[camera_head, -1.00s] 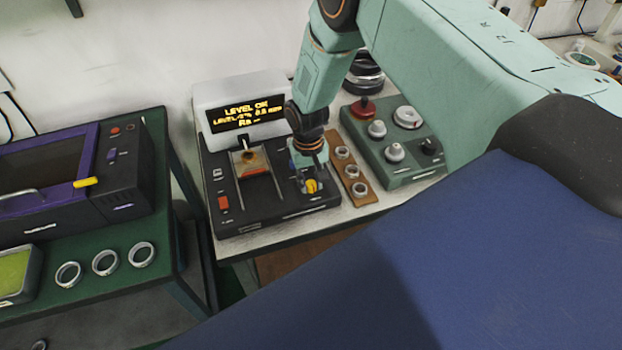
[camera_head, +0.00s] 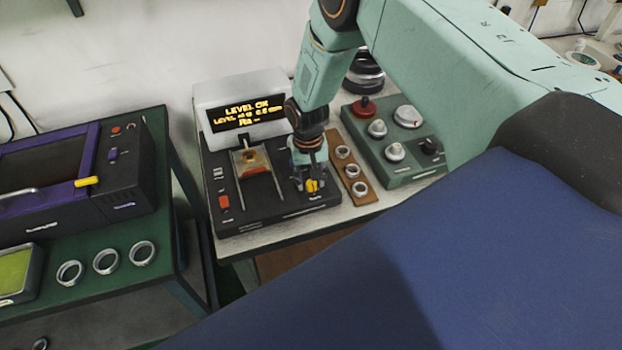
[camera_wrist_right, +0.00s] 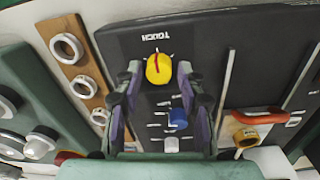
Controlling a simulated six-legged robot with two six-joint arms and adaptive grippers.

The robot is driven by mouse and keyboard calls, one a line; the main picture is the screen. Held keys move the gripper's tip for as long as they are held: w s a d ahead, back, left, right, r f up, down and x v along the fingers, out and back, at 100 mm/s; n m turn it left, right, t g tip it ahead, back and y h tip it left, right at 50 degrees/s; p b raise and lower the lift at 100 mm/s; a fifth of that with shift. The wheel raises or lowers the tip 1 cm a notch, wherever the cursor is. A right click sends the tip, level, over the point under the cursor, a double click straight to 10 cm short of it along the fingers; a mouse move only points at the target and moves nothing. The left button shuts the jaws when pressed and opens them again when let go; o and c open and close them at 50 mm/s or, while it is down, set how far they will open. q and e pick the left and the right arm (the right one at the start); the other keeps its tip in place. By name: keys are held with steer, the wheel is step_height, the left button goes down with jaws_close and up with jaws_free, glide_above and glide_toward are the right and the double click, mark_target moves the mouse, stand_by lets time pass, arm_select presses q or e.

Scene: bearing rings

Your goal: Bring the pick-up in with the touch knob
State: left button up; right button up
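The yellow touch knob (camera_head: 312,186) sits at the front right of the black gauge unit (camera_head: 270,215). In the right wrist view the knob (camera_wrist_right: 159,69) has a red mark and lies beside the word TOUCH. My right gripper (camera_wrist_right: 160,72) points down over it, with one fingertip on each side and gaps visible between fingers and knob. The gripper also shows in the head view (camera_head: 310,176). The orange-edged carriage (camera_head: 254,169) stands between two rails left of the gripper. The pick-up's tip cannot be made out. My left gripper is not in view.
The lit screen (camera_head: 247,115) reads LEVEL OK, with a blank Ra value. A brown strip (camera_head: 350,176) with three rings lies close right of the gripper, beside a green knob box (camera_head: 400,150). A blue knob (camera_wrist_right: 178,118) lies near the fingers. Left, a green bench (camera_head: 190,265) holds more rings.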

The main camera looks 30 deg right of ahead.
mark_target(309, 183)
steer(key=shift+o, duration=0.7)
steer(key=shift+s+f, duration=0.1)
steer(key=shift+s, duration=0.05)
step_height(309, 183, up, 12)
steer(key=shift+a, duration=0.2)
steer(key=shift+w, duration=0.2)
